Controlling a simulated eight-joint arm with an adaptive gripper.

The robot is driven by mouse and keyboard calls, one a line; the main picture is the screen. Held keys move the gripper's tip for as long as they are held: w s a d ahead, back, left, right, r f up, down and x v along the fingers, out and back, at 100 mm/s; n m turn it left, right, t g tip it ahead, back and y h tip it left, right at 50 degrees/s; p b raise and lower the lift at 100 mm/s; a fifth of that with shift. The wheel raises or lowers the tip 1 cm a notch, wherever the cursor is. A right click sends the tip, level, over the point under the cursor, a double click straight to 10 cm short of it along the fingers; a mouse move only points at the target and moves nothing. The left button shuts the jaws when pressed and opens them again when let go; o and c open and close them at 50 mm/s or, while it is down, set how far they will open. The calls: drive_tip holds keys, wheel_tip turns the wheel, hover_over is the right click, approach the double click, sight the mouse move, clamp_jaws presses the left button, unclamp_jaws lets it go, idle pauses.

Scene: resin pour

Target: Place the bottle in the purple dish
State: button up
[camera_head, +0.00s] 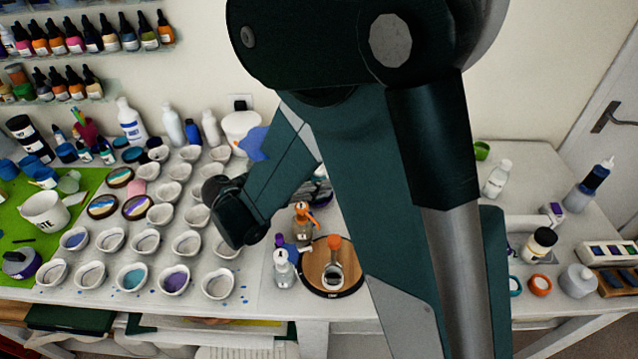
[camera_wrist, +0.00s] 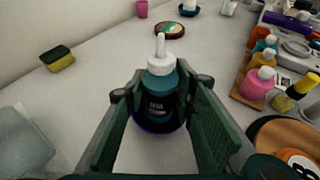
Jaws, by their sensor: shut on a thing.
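In the wrist view, a dark teal bottle (camera_wrist: 156,104) with a white nozzle cap stands roughly upright between the two fingers of my gripper (camera_wrist: 162,96). My gripper is shut on its sides. A purple dish (camera_wrist: 158,128) shows as a curved rim around the bottle's lower end, largely hidden by the bottle and fingers. I cannot tell whether the bottle's base touches the dish. In the head view, my arm hides the gripper, the held bottle and this dish.
A yellow-green sponge (camera_wrist: 58,58) lies to the left, and a round coaster (camera_wrist: 169,31) beyond the bottle. A pink bottle (camera_wrist: 258,88) stands with others in a wooden rack at right. A round wooden board (camera_wrist: 284,134) is at lower right. Many small white cups (camera_head: 186,243) fill the table's left.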

drive_tip(key=shift+f, duration=0.15)
drive_tip(key=o, duration=0.9)
drive_tip(key=shift+o, duration=0.2)
drive_tip(key=shift+a+r, duration=0.1)
drive_tip(key=shift+r, duration=0.15)
drive_tip(key=p+v, duration=0.2)
drive_tip(key=v, duration=0.9)
drive_tip(key=shift+s+a, duration=0.25)
drive_tip(key=shift+s, duration=0.05)
